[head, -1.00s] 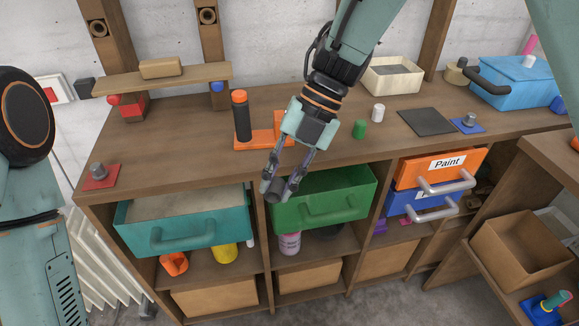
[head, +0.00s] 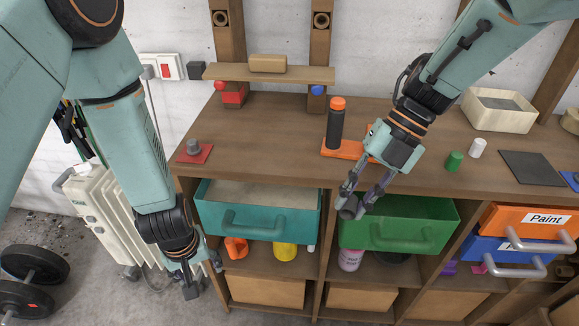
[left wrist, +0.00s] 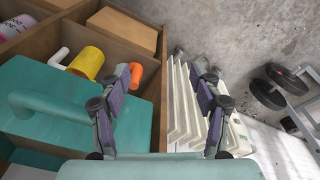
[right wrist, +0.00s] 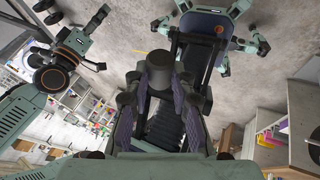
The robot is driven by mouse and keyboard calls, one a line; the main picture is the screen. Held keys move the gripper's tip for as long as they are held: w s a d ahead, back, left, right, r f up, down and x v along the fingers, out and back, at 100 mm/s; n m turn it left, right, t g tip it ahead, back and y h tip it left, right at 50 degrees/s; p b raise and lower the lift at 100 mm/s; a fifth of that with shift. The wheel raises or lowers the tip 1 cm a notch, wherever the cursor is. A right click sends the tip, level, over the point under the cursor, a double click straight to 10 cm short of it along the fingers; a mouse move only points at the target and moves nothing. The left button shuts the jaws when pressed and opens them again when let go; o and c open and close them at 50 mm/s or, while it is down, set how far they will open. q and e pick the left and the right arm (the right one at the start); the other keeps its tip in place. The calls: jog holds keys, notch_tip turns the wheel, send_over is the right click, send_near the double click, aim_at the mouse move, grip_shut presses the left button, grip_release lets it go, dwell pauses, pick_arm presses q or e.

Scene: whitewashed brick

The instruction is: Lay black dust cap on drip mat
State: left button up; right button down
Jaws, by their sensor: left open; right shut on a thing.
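My right gripper (head: 358,200) is shut on a dark cylinder that looks like the black dust cap (head: 348,208). It holds the cap in front of the workbench, by the left end of the open green drawer. In the right wrist view the cap (right wrist: 160,74) sits between the fingers. A flat dark grey square, apparently the drip mat (head: 533,168), lies on the bench top at the right, bare and well away from the gripper. My left gripper (head: 202,280) is open and empty, low before the left end of the bench; its spread fingers (left wrist: 160,108) show in its wrist view.
The teal drawer (head: 258,222) and green drawer (head: 410,222) stick out at the front. An orange-topped black bottle (head: 335,125) stands on an orange base. A green cylinder (head: 454,161) and white cylinder (head: 477,148) stand left of the mat. A white radiator (head: 105,215) is at left.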

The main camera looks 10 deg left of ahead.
pick_arm(q)
jog(key=w+d+r+n+g+h, duration=0.1)
jog(key=w+d+r+n+h, duration=0.2)
jog(key=w+d+r+n, duration=0.25)
pick_arm(e)
jog(key=shift+s, duration=0.1)
pick_arm(q)
jog(key=n+g+h, duration=0.3)
jog(key=n+h, duration=0.2)
jog(key=h, duration=0.6)
send_near(350, 201)
jog(key=shift+m, duration=0.25)
jog(key=x, duration=1)
jog(key=shift+f, duration=0.1)
